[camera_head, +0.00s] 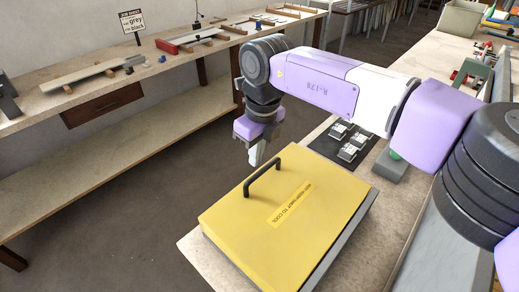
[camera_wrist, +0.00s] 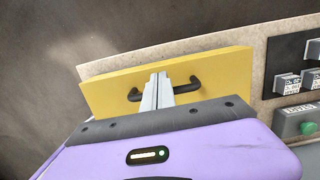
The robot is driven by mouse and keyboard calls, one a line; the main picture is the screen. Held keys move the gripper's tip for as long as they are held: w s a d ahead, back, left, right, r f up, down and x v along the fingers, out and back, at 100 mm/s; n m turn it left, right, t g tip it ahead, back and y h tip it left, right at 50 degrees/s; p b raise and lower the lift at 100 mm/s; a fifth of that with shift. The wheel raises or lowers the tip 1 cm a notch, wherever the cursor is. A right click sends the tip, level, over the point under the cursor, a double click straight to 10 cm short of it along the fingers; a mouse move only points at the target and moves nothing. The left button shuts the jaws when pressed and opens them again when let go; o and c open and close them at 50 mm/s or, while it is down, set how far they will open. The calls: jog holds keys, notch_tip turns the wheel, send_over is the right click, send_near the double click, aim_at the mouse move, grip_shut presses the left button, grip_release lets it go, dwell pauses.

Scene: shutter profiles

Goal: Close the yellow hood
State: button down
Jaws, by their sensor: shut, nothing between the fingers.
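The yellow hood (camera_head: 245,215) lies over its dark grey base (camera_head: 345,232) at the near end of the right-hand bench. It looks down or nearly down; I cannot tell whether a small gap is left. A black bar handle (camera_head: 262,176) stands on its top, beside a printed label. My gripper (camera_head: 253,156) is just beyond the handle, near the hood's far left edge, pointing down. In the wrist view, my gripper (camera_wrist: 160,76) is shut and empty. Its fingers cover the middle of the handle (camera_wrist: 208,84); contact cannot be told. The hood (camera_wrist: 232,68) shows behind them.
A black panel with several switch-like blocks (camera_head: 351,147) lies beyond the hood. A grey box with a green button (camera_head: 393,157) is beside it. My arm crosses above both. A long bench (camera_head: 150,80) with profiles and a sign stands at the left, with open floor (camera_head: 130,200) between.

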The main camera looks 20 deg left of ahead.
jog(key=shift+w+a+f, duration=0.1)
jog(key=shift+f, duration=0.35)
